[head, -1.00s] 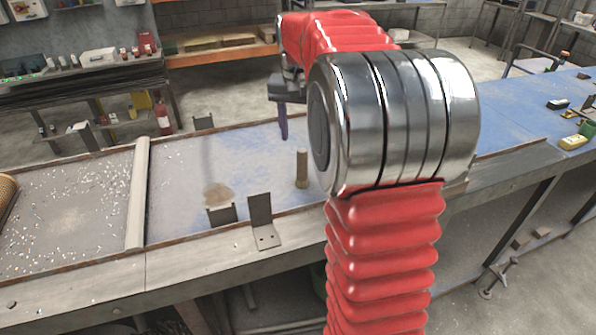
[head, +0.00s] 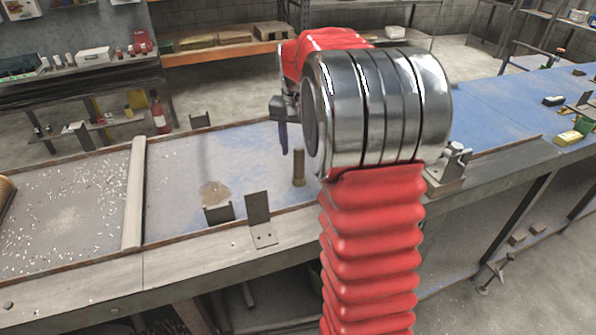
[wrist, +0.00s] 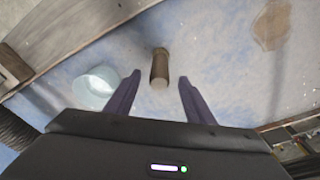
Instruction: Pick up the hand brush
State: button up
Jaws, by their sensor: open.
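No thing shows clear bristles, so I cannot tell for sure which is the hand brush. A brown upright cylinder (head: 299,167) stands on the blue-grey bench top; it may be the brush on end. In the wrist view this cylinder (wrist: 159,66) appears between and beyond the fingertips, apart from them. My gripper (head: 284,150) is above the bench, left of my arm's metal joint. In the wrist view my gripper (wrist: 160,79) is open, its two dark fingers apart with nothing held.
A pale blue round vessel (wrist: 96,87) lies left of the fingers in the wrist view. An angle bracket (head: 259,218) stands at the bench's front edge. A small pile of brown grit (head: 214,193) lies near it. A metal clamp (head: 452,166) is right of my arm.

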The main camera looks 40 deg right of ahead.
aim_at(299, 167)
jog(key=shift+w+d+f, duration=0.1)
jog(key=shift+f, duration=1.05)
jog(key=shift+f, duration=0.1)
jog(key=shift+d+f, duration=0.1)
jog(key=shift+f, duration=2.4)
jog(key=shift+c, duration=0.4)
jog(key=c, duration=1.1)
